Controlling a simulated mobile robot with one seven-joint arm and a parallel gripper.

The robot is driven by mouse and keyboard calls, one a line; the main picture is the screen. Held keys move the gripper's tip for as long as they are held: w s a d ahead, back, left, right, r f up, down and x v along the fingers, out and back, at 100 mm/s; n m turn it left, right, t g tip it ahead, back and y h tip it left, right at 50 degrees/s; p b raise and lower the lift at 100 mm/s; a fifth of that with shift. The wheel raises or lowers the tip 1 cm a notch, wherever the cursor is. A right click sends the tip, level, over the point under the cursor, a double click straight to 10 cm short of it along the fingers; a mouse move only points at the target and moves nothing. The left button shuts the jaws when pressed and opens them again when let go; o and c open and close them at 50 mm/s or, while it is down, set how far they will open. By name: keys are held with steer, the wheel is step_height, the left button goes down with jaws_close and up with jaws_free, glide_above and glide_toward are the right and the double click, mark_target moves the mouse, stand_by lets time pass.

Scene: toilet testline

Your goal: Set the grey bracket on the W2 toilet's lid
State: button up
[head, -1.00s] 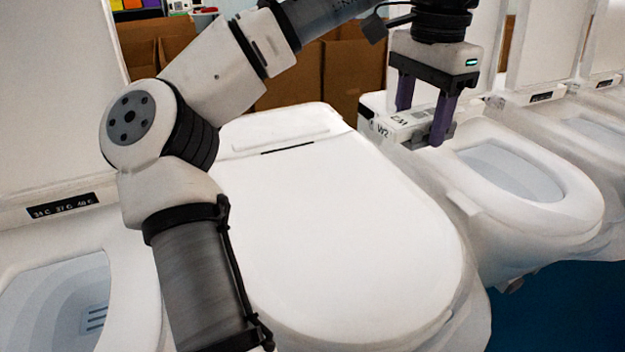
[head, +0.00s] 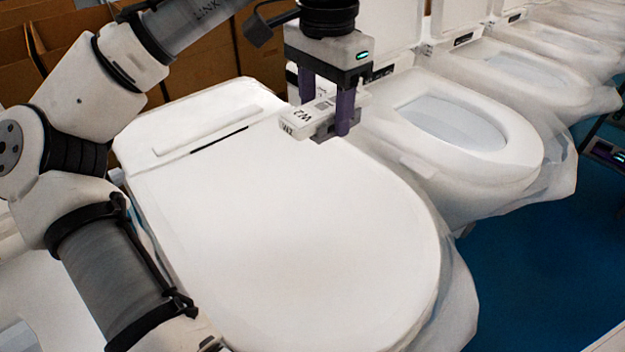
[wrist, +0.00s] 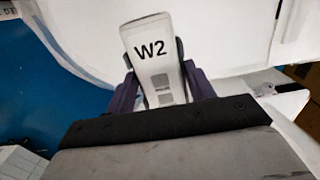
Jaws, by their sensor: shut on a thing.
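My gripper (head: 326,115) is shut on the grey bracket (head: 297,122), a small pale block with a white top marked W2 and a darker grey side. In the head view it hangs at the upper right part of a closed white toilet lid (head: 290,225); I cannot tell whether it touches the lid. In the wrist view the bracket (wrist: 158,68) sits between the purple fingers of my gripper (wrist: 163,92), its W2 label facing the camera. The white lid (wrist: 235,35) spreads behind it.
An open toilet (head: 450,125) stands just right of the closed one, with several more beyond it. Cardboard boxes (head: 85,40) stand behind. Blue floor (head: 540,250) shows at right. The lid's middle and front are clear.

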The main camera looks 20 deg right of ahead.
mark_target(322, 195)
step_height(322, 195, down, 14)
steer(key=shift+f+p, duration=0.1)
steer(key=shift+p, duration=0.45)
steer(key=shift+f, duration=0.2)
steer(key=o, duration=1)
steer(key=shift+c, duration=0.2)
steer(key=shift+r, duration=0.1)
step_height(322, 195, up, 12)
steer(key=shift+r+b, duration=0.1)
steer(key=shift+b, duration=0.7)
